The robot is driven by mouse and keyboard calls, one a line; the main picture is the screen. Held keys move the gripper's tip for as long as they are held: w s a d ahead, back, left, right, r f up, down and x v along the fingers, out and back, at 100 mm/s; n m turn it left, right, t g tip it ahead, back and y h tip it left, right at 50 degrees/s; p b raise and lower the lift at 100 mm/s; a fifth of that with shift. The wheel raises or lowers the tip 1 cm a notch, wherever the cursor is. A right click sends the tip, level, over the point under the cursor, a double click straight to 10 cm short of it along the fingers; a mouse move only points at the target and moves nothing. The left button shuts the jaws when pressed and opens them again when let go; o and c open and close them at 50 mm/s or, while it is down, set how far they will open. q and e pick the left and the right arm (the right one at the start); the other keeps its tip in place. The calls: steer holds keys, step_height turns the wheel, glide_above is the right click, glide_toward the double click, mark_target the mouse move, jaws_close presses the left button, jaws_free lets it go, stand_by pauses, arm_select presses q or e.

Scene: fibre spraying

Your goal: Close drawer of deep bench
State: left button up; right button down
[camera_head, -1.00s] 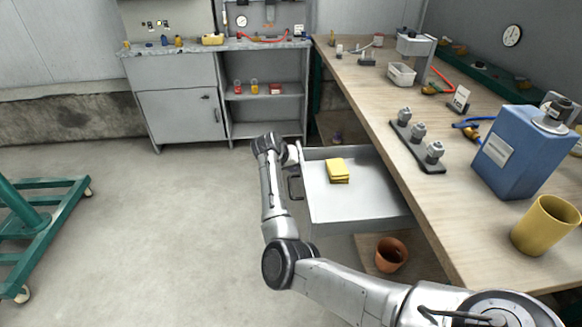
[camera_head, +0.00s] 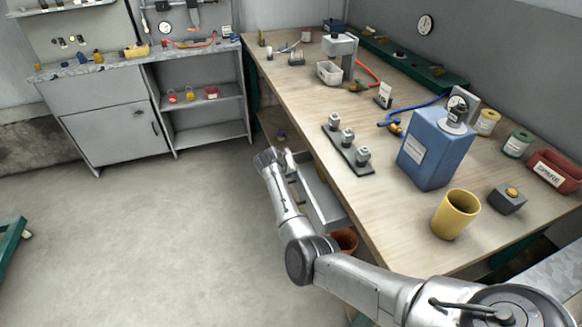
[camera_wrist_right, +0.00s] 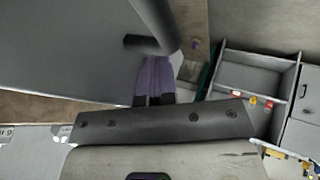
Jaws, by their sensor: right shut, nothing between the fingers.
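The deep bench (camera_head: 300,110) has a grey drawer (camera_head: 325,198) standing partly open on its left side, with only a narrow strip of its inside showing. My right arm crosses in front of it. My right gripper (camera_head: 291,160) is at the drawer's front, largely hidden behind my wrist. In the right wrist view, the gripper's purple fingers (camera_wrist_right: 154,78) are shut with nothing between them, close to the dark handle bar (camera_wrist_right: 150,25) and the grey drawer front (camera_wrist_right: 60,45). I cannot tell whether they touch. My left gripper is not in view.
On the bench top are a blue canister (camera_head: 432,150), a yellow cup (camera_head: 456,213) and a rack of fittings (camera_head: 347,150). A terracotta pot (camera_head: 345,240) sits below the drawer. A grey cabinet (camera_head: 115,130) stands at the back.

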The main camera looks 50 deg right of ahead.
steer(key=p, duration=0.3)
glide_toward(304, 169)
steer(key=s+d+f, duration=0.1)
steer(key=s+f, duration=0.1)
steer(key=f, duration=0.1)
steer(key=shift+s+d, duration=0.2)
steer(key=shift+d, duration=0.2)
steer(key=shift+f, duration=0.1)
steer(key=w+a, duration=0.2)
steer(key=a, duration=0.1)
steer(key=shift+w+a, duration=0.25)
steer(key=p+v, duration=0.3)
steer(key=v, duration=0.7)
